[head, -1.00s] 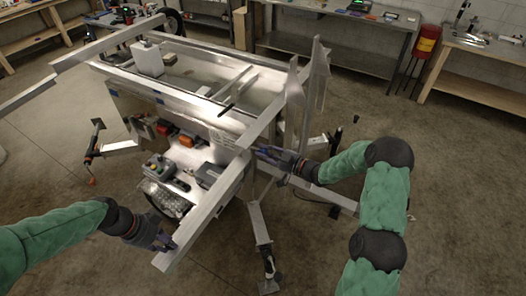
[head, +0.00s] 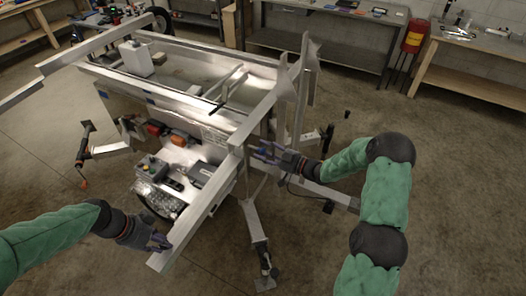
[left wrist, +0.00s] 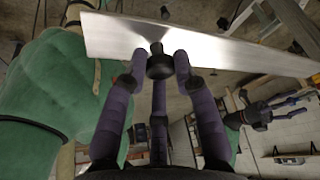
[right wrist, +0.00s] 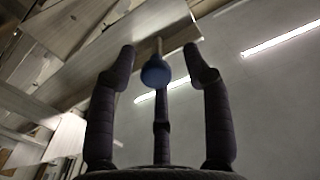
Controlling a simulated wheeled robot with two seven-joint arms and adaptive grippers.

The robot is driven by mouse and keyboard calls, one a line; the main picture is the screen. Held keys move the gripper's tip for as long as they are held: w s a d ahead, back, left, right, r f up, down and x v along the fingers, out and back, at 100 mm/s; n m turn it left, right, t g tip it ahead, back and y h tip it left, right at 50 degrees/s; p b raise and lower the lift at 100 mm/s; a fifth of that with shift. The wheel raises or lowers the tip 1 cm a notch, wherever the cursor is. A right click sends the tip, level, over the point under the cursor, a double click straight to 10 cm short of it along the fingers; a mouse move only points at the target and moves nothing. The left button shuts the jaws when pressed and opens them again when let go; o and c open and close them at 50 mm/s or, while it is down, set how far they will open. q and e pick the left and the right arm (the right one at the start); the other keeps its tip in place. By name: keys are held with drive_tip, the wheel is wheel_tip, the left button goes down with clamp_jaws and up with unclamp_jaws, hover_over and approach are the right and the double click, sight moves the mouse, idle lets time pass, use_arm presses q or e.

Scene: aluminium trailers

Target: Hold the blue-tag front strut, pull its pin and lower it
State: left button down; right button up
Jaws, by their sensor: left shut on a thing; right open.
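A long bare-metal strut (head: 205,213) slopes from the trailer's front corner toward me. My left gripper (head: 162,242) is at its near end. In the left wrist view its fingers are closed around a black knob (left wrist: 159,65) on the strut (left wrist: 200,45). My right gripper (head: 262,153) is at the strut's upper end, by the trailer corner. In the right wrist view its fingers are open around a blue pin knob (right wrist: 155,72), with gaps visible between fingers and knob. The knob hangs on a thin stem under a metal beam (right wrist: 115,62).
A lowered leg (head: 258,240) stands on the floor between my arms. Workbenches (head: 320,45) line the back wall.

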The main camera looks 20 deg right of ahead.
drive_tip(key=v, duration=1.1)
drive_tip(key=shift+s+d, duration=0.2)
drive_tip(key=shift+s, duration=0.1)
drive_tip(key=shift+r, duration=0.1)
